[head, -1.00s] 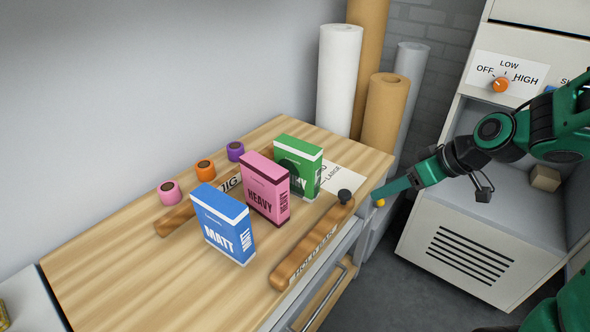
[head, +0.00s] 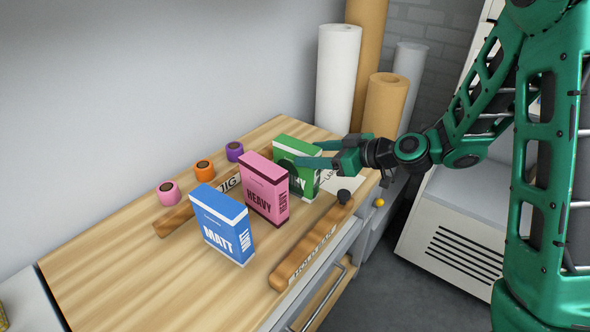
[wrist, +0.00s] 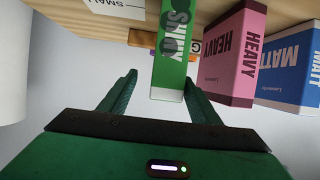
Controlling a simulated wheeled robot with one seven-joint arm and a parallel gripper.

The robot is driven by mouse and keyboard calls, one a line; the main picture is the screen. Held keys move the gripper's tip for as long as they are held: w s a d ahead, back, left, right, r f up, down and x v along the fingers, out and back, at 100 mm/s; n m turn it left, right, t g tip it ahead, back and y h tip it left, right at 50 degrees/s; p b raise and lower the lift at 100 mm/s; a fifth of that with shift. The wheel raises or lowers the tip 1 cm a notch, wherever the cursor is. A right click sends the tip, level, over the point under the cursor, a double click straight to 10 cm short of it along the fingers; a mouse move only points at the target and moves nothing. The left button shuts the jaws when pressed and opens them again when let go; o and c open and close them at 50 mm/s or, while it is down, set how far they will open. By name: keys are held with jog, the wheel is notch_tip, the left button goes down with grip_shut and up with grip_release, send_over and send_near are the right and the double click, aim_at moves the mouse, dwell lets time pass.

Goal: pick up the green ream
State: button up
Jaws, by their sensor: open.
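The green ream (head: 297,143) stands upright at the back right of the wooden worktop, behind the pink ream in the head view. My gripper (head: 308,153) is open at the green ream, its fingers partly covering the ream's front and upper part. In the wrist view, which looks upside down, the green ream (wrist: 170,70), with SHINY on it, stands between and beyond the two open fingers of my gripper (wrist: 161,80). I cannot tell whether the fingers touch it.
The pink HEAVY ream (head: 264,190) stands close beside it, and the blue MATT ream (head: 222,226) is nearer. A wooden bar with a dark knob (head: 308,250) lies along the front edge. Small rolls (head: 204,170) lie behind; tall rolls (head: 337,80) stand beyond the worktop.

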aim_at(297, 154)
jog(key=shift+s+a+x, duration=0.15)
jog(key=shift+x, duration=1.2)
jog(key=shift+s+a+x, duration=0.1)
jog(key=shift+x, duration=1.25)
jog(key=shift+r, duration=0.15)
jog(key=shift+c, duration=0.6)
grip_shut()
